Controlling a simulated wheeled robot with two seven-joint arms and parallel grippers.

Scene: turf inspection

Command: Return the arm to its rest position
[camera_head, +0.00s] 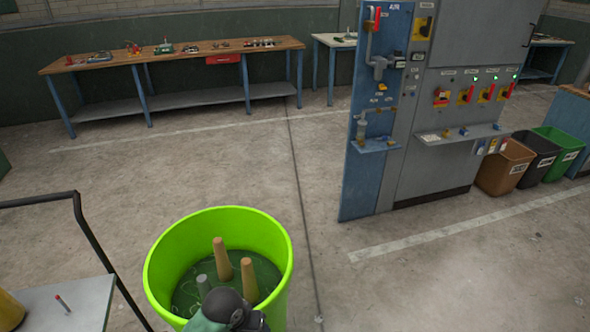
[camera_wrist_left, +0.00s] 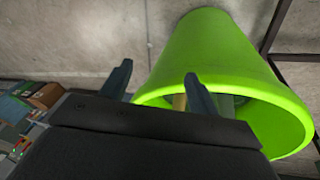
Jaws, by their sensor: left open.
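My left gripper (camera_wrist_left: 158,84) is open and empty, with its two dark fingers apart in the left wrist view. A bright green bucket (camera_wrist_left: 222,50) lies just beyond the fingers there; one finger overlaps its rim in the picture, and I cannot tell whether they touch. In the head view a dark part of my arm (camera_head: 232,309) shows at the bottom edge, in front of the near rim of the bucket (camera_head: 282,262). Its fingers are not clear in that view. My right gripper is not in view.
Two tan tapered pegs (camera_head: 222,260) and a grey one (camera_head: 203,285) stand in the bucket. A cart (camera_head: 85,300) with a black handle is at lower left. A workbench (camera_head: 180,54) stands at the back, a grey-blue panel cabinet (camera_head: 420,165) and bins (camera_head: 503,168) at right. Mid-floor is clear.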

